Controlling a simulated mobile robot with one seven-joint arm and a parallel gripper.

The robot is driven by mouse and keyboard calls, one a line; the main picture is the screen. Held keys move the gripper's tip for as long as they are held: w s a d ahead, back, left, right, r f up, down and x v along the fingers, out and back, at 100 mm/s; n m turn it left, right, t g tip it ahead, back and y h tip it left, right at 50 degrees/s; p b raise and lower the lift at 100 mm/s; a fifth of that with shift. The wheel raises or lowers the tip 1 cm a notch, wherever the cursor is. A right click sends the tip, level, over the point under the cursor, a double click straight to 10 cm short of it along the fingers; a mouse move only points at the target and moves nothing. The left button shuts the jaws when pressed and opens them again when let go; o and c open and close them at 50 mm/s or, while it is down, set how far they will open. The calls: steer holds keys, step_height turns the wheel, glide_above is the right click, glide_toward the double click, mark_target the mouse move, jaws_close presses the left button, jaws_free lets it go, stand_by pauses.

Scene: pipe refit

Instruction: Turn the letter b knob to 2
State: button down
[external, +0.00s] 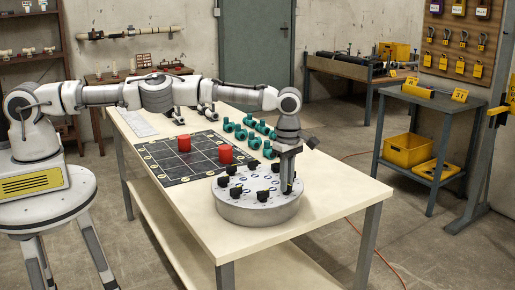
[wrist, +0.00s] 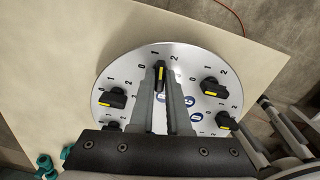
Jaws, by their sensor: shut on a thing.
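A round grey-white dial plate (external: 258,207) stands on the table and carries several black knobs with yellow marks. Small printed digits and blue letter labels sit around them. My gripper (external: 288,186) reaches straight down onto a knob at the plate's right side. In the wrist view, my gripper (wrist: 163,75) has its two fingers on either side of a black knob (wrist: 161,82) and is shut on it. Its yellow mark lies nearly upright in that view, with printed digits just beyond it. A blue label between the fingers is partly hidden, and I cannot read its letter.
Other knobs (wrist: 112,97) and (wrist: 211,87) stand close on both sides of my fingers. A dark grid mat (external: 160,172) with red cylinders (external: 226,154) and several green pipe fittings (external: 252,143) lie behind the plate. The table's near corner (external: 335,205) is clear.

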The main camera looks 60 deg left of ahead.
steer(key=m, duration=0.4)
steer(key=shift+m, duration=1.8)
steer(key=c, duration=0.9)
jaws_free()
steer(key=shift+r, duration=0.1)
steer(key=shift+r+p, duration=4.2)
steer(key=shift+r, duration=4.4)
